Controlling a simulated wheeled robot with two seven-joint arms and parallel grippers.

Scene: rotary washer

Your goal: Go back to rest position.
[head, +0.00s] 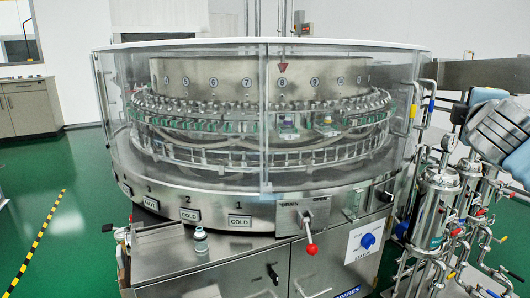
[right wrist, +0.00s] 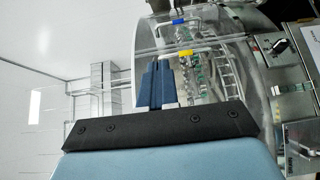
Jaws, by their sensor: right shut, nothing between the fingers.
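The rotary washer (head: 280,85) fills the middle of the head view, a round steel machine behind a clear shield with numbered stations. Part of my right arm shows at the right edge of the head view, beside the washer and above the steel pipework. In the right wrist view my right gripper (right wrist: 156,82) has its blue fingers together with nothing between them. The washer's clear shield (right wrist: 257,65) and pipes show beyond the fingers; I cannot tell the exact gap. My left gripper is in neither view.
A small clear bottle (head: 200,241) stands on the steel counter (head: 165,262) at the washer's front. Steel filter pipework (head: 438,205) stands close at right. Green floor is open at left.

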